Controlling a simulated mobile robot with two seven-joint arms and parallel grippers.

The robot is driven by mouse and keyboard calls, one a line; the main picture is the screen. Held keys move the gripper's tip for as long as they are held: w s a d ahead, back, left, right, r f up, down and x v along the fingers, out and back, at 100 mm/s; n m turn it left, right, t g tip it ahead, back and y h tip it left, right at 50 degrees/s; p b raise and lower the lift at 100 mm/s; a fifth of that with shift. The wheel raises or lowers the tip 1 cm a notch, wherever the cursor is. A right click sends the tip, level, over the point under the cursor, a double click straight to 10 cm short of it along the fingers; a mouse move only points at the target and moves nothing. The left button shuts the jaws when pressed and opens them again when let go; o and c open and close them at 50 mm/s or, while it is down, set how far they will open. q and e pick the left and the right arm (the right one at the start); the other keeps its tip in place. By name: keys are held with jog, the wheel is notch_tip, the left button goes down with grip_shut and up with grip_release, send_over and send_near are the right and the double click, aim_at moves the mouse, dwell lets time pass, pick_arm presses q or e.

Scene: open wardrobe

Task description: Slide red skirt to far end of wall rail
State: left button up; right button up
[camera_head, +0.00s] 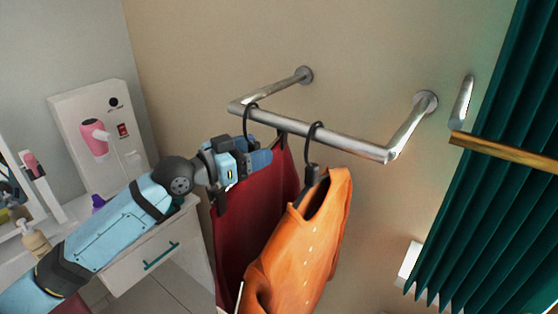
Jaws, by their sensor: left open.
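The red skirt (243,232) hangs from a black hanger near the left end of the metal wall rail (345,144). My left gripper (262,160) is open at the top of the skirt, beside its hanger and just below the rail. The gripper hides part of the skirt's upper left edge, and I cannot tell whether it touches the cloth. My right gripper is not in view.
An orange shirt (308,245) hangs on another black hanger just right of the skirt and overlaps it. The rail's right half is clear. A white drawer unit (150,262) stands at left; green curtains (492,190) hang at right.

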pick_arm(q)
jog(key=b+v, duration=0.3)
jog(key=v, duration=1)
jog(key=shift+s+a, duration=0.25)
jog(key=shift+a, duration=0.05)
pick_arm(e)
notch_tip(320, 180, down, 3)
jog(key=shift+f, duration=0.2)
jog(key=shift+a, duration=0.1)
